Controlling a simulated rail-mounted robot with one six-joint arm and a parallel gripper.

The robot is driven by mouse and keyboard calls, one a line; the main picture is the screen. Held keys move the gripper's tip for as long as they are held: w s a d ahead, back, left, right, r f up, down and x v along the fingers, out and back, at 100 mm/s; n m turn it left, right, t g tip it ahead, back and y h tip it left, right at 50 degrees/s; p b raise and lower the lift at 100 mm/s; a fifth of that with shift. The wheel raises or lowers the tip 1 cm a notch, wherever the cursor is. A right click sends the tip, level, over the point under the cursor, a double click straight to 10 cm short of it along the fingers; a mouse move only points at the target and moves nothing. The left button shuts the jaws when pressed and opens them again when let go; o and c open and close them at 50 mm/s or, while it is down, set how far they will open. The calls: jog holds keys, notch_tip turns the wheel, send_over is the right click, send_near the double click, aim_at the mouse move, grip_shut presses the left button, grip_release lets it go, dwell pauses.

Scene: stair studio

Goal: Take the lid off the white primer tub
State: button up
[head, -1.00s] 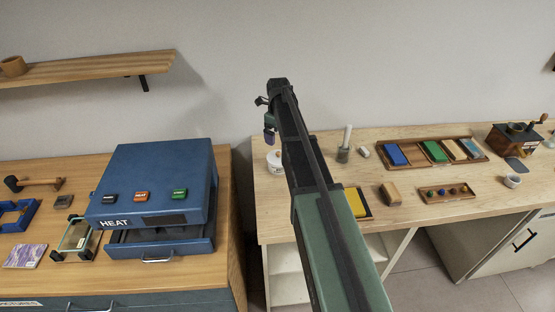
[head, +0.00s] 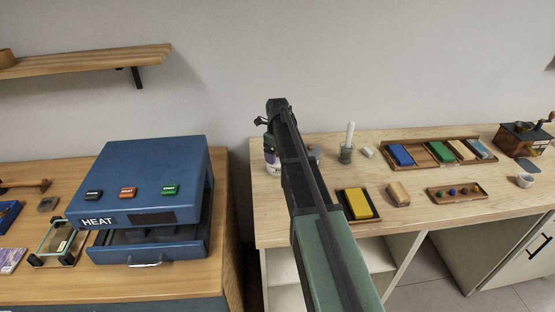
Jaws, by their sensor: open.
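The white primer tub (head: 274,168) stands near the back left corner of the pale wooden bench. Only part of its side shows beside my dark arm, and its lid is mostly hidden behind the gripper. My gripper (head: 270,150) is open and reaches down at the tub's top. Its fingertips are small and partly covered by the arm, so I cannot tell whether they touch the lid.
A grey round object (head: 315,151) and a glass with a white stick (head: 347,152) stand right of the arm. A yellow block (head: 357,203) lies in front. The blue heat press (head: 150,180) is on the left bench, across a gap.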

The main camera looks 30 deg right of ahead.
jog(key=shift+s, duration=0.1)
jog(key=c, duration=1.5)
grip_shut()
